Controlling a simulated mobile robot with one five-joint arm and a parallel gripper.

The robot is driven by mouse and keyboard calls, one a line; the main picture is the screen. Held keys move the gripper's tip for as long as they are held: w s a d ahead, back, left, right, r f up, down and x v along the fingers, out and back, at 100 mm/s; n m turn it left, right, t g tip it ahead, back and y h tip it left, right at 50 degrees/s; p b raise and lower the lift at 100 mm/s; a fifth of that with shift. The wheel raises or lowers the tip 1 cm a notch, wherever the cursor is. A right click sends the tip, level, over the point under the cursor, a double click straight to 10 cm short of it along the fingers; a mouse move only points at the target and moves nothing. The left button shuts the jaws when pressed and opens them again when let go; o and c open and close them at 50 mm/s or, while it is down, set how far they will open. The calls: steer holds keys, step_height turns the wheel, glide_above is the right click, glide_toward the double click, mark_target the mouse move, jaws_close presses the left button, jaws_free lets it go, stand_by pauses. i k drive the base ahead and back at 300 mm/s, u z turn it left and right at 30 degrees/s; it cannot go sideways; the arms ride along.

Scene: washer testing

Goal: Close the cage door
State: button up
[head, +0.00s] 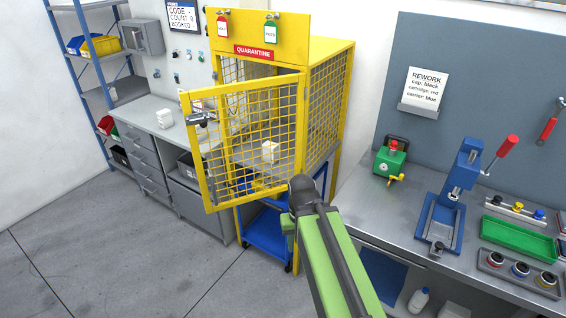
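The yellow mesh cage door (244,95) stands ajar. Its hinged side is at the right front post, and its free left edge swings out in front of the cage (332,100). A dark latch or handle (198,119) sits on the free edge. A small white box shape (270,151) shows through the mesh, on the cage floor. My green arm reaches up from the bottom toward the lower right corner of the door. Its dark end overlaps that corner in the picture; I cannot tell whether it touches. No gripper fingers can be made out.
A grey bench with drawers (150,125) stands left of the cage, close to the door's free edge. A blue cart (268,232) is under the cage. A workbench (400,210) with a blue press (447,205) stands right. The floor at front left is clear.

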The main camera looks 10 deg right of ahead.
mark_target(185, 97)
steer(key=u, duration=0.15)
steer(key=k, duration=0.6)
steer(key=z, duration=0.2)
steer(key=i, duration=0.6)
steer(key=u, duration=0.45)
steer(key=k, duration=1.1)
steer(key=u, duration=0.95)
steer(key=i, duration=1.05)
steer(key=u, duration=0.35)
